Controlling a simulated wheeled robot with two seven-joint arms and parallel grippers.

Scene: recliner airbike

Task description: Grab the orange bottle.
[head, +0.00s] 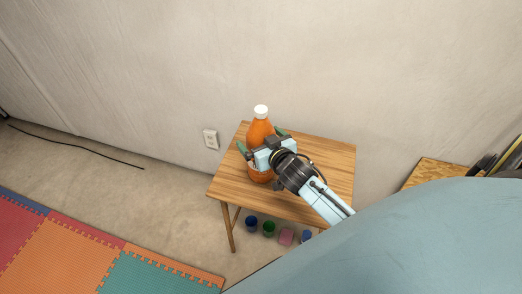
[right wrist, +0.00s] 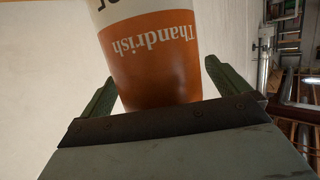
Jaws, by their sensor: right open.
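The orange bottle (head: 260,131) with a white cap stands upright on a small wooden table (head: 320,152). Its lower part is partly hidden behind my right gripper in the head view. My right gripper (head: 262,146) is open, with one green finger on each side of the bottle. In the right wrist view the bottle's orange label with white lettering (right wrist: 155,60) fills the space between the two green fingers of the gripper (right wrist: 160,90). A gap shows at the right finger; contact at the left finger is unclear. My left gripper is not in view.
Small blue, green and pink cups (head: 268,228) stand on the floor under the table's front edge. A wall with an outlet (head: 211,139) is behind. Coloured foam mats (head: 90,250) lie at lower left. A large pale blue surface fills the lower right.

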